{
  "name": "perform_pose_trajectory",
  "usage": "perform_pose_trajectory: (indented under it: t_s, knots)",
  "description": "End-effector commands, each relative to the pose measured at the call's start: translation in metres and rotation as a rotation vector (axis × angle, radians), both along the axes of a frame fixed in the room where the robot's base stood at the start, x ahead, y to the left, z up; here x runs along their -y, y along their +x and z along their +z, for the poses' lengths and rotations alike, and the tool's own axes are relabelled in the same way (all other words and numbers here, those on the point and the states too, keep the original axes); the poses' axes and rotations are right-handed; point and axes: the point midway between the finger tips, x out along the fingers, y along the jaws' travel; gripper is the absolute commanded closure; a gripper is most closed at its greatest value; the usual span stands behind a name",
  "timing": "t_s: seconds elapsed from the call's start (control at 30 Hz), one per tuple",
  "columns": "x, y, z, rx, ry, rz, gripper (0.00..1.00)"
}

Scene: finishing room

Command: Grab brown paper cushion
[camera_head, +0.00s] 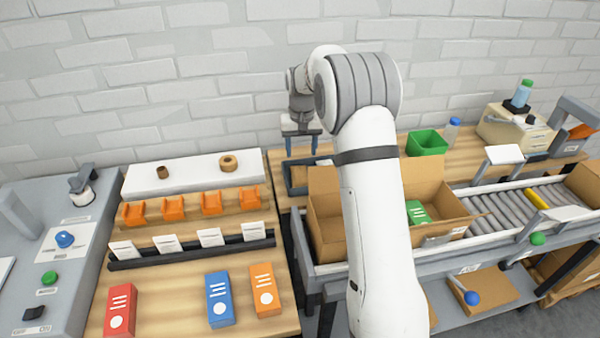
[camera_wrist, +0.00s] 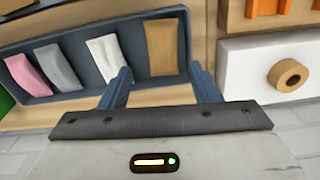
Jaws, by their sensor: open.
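The brown paper cushion (camera_wrist: 164,47) lies at the right end of a dark blue-grey tray (camera_wrist: 40,112) in the wrist view. It is a flat tan rectangle, with a white cushion (camera_wrist: 105,57) to its left. My gripper (camera_wrist: 161,72) is open and empty, with its two blue fingers apart and the brown cushion showing between them, beyond the tips. I cannot tell the exact gap to it. In the head view my gripper (camera_head: 303,146) points down above the tray (camera_head: 297,190), which the arm and a carton partly hide.
A grey cushion (camera_wrist: 57,68) and a pink cushion (camera_wrist: 29,75) share the tray. In the head view an open cardboard box (camera_head: 327,225) stands just in front of the tray. A green bin (camera_head: 427,143) is to the right, and a white block (camera_head: 195,176) with two rolls is to the left.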

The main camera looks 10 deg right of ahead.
Motion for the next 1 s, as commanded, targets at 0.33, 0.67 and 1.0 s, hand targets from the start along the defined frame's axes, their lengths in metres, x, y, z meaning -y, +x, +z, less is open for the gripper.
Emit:
perform_pose_trajectory:
  t_s: [0.33,0.67,1.0]
  knots:
    - [0.004,0.017,-0.039,-0.018,0.0,-0.011,0.44]
    - [0.006,0.013,-0.082,-0.02,-0.001,-0.019,0.44]
    - [0.008,0.015,-0.102,-0.015,0.0,-0.021,0.44]
